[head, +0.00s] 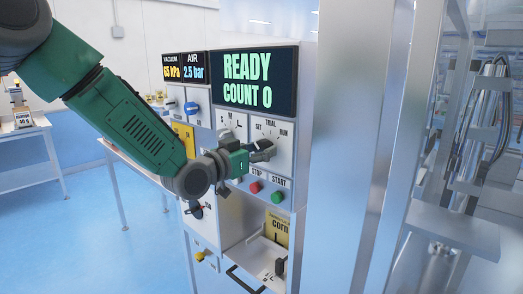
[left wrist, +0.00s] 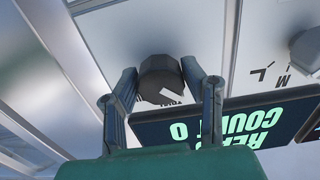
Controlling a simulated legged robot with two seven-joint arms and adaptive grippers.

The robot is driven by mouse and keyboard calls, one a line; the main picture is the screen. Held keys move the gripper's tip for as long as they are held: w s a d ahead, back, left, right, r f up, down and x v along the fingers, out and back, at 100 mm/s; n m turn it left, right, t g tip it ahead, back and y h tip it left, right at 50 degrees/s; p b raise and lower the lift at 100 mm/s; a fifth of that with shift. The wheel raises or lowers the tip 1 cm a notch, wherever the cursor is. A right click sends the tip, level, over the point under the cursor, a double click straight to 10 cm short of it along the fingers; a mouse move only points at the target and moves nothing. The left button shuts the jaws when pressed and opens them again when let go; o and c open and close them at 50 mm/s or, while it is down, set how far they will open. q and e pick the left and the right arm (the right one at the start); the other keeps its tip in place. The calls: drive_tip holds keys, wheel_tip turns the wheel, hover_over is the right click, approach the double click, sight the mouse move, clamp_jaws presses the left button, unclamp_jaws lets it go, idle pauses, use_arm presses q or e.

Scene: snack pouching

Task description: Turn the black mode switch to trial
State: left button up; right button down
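The black mode switch (left wrist: 160,76) is a faceted knob with a white pointer mark, seen close up in the left wrist view. The pointer slants toward the partly hidden TRIAL label. My left gripper (left wrist: 158,66) has one finger on each side of the knob, and both fingertips appear to touch it. In the head view my left gripper (head: 262,150) is at the dial plate (head: 284,136) marked SET, TRIAL and RUN and covers much of the knob. My right gripper is not in view.
The display (head: 253,82) above reads READY, COUNT 0. A size dial with S, M and L lies left of the mode dial, its knob (left wrist: 306,48) close by. Red stop (head: 255,187) and green start (head: 277,197) buttons sit below. A metal post (head: 340,150) stands to the right.

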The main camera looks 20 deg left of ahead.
use_arm(q)
drive_tip(key=m+b, duration=0.3)
drive_tip(key=m, duration=0.1)
drive_tip(key=shift+f, duration=0.1)
drive_tip(key=shift+m+b, duration=1.75)
drive_tip(key=shift+m, duration=0.65)
drive_tip(key=o, duration=1.1)
drive_tip(key=shift+o, duration=0.2)
